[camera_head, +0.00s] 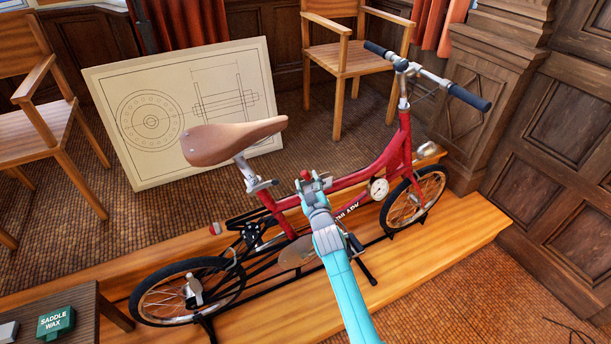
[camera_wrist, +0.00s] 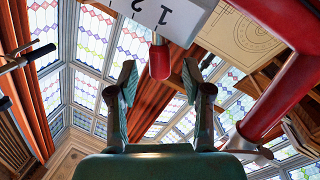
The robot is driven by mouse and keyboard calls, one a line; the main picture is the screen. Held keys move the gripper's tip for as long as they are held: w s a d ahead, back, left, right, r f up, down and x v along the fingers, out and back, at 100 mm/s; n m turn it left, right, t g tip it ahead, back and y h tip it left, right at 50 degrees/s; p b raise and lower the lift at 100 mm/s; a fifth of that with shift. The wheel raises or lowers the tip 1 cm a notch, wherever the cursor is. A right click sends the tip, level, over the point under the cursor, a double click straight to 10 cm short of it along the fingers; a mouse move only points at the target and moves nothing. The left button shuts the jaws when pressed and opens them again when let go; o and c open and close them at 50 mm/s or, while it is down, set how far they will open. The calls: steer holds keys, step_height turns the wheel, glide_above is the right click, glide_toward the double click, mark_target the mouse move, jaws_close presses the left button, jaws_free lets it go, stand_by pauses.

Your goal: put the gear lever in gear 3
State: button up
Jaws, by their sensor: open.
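The gear lever has a red rounded knob (camera_wrist: 160,62), seen in the wrist view between and beyond my fingertips. Beside it is a pale plate (camera_wrist: 185,18) marked 1 and 2; no 3 is visible. The knob appears just below the 2, but I cannot tell which gear it is in. My gripper (camera_wrist: 160,78) is open, its fingers on either side of the knob in the picture, with no clear contact. In the head view my gripper (camera_head: 313,184) is over the red bicycle's frame tube (camera_head: 350,178), and the red knob (camera_head: 305,175) shows at its tips.
The red frame tube (camera_wrist: 280,95) rises close on the right in the wrist view. The bicycle's saddle (camera_head: 232,140) is left of my gripper and the handlebar (camera_head: 428,74) is at upper right. The bicycle stands on a wooden platform (camera_head: 450,245).

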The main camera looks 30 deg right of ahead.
mark_target(307, 178)
steer(key=shift+x, duration=1.75)
jaws_close()
